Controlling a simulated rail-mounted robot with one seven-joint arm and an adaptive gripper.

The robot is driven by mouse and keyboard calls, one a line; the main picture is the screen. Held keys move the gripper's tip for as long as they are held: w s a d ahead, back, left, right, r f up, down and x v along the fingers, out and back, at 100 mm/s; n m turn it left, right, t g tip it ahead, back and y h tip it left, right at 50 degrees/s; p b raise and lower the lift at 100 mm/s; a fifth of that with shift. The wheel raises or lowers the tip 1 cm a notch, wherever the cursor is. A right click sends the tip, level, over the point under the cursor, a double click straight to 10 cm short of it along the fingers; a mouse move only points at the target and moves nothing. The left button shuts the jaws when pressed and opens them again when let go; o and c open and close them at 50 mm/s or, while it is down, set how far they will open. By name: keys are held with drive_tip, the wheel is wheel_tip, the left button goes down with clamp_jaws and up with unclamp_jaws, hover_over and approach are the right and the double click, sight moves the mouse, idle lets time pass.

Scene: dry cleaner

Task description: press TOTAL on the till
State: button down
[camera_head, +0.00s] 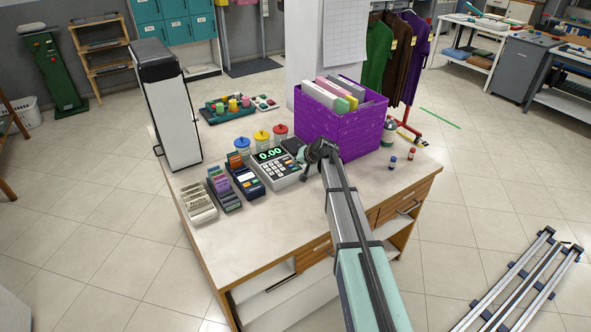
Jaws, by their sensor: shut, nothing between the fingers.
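The till (276,167) is a light grey box on the counter, with a lit green display reading 0.00 and a sloped keypad. The key labels are too small to read, so I cannot tell which key is TOTAL. My gripper (309,172) is dark and shut, with nothing in it. It is at the right side of the till, close to the keypad's right edge. I cannot tell whether it touches the till. My arm comes in from the bottom right, over the counter's front edge.
A card terminal (246,180) and card racks (223,190) stand left of the till. Lidded jars (262,139) stand behind it. A purple crate (340,132) of folders is close behind my gripper. A tall white box (170,115) stands at the left. The counter's front (262,228) is clear.

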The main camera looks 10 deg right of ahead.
sight(297, 169)
drive_tip(key=shift+f, duration=0.1)
drive_tip(key=shift+f+b, duration=0.4)
drive_tip(key=shift+b, duration=0.15)
drive_tip(key=shift+f+b, duration=0.3)
idle(0.6)
drive_tip(key=shift+r, duration=0.9)
drive_tip(key=shift+r+p, duration=1)
drive_tip(key=shift+r, duration=1.4)
